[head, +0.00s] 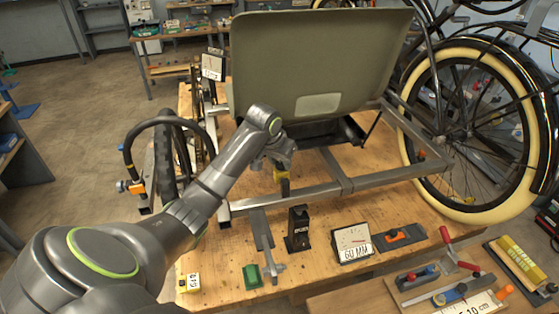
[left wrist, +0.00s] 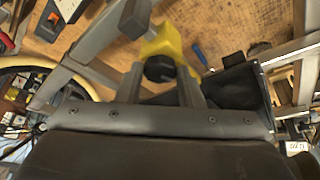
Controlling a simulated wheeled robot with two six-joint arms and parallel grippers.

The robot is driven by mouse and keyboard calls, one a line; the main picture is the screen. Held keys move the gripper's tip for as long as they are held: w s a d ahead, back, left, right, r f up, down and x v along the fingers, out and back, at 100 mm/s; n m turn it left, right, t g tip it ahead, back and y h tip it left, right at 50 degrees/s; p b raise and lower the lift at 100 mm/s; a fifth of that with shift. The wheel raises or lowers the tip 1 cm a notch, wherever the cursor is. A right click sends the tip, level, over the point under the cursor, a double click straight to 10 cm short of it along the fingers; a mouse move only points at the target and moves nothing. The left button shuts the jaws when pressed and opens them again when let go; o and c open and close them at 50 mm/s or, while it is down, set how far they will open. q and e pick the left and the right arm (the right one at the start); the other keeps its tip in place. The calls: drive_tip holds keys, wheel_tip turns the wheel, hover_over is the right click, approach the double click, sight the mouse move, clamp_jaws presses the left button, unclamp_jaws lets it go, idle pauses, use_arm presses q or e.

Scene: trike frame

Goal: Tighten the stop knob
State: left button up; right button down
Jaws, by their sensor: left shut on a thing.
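The stop is a yellow block (left wrist: 172,40) on a grey bar of the trike frame, with a dark round stop knob (left wrist: 160,68) on its near side in the left wrist view. My left gripper (left wrist: 158,82) has one finger on each side of the knob and is shut on it. In the head view, my left gripper (head: 280,163) reaches down in front of the seat, and the yellow stop (head: 281,176) shows just below it. The knob itself is hidden there by the gripper. My right gripper is not in view.
The large olive seat (head: 320,60) stands close behind my left gripper. The grey frame (head: 335,172) lies over the wooden bench, with a wheel (head: 470,120) at right. A black block (head: 298,230), a gauge card (head: 353,242) and a green block (head: 252,276) stand in front.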

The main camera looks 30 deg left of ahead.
use_arm(q)
drive_tip(key=shift+a+m+h, duration=0.15)
drive_tip(key=shift+m+h, duration=0.45)
drive_tip(key=shift+m, duration=0.9)
drive_tip(key=o, duration=1)
drive_tip(key=shift+c, duration=0.2)
drive_tip(key=shift+s+r, duration=0.1)
drive_tip(key=shift+r, duration=0.3)
drive_tip(key=b+v, duration=0.4)
drive_tip(key=v, duration=1.2)
drive_tip(key=shift+r, duration=0.25)
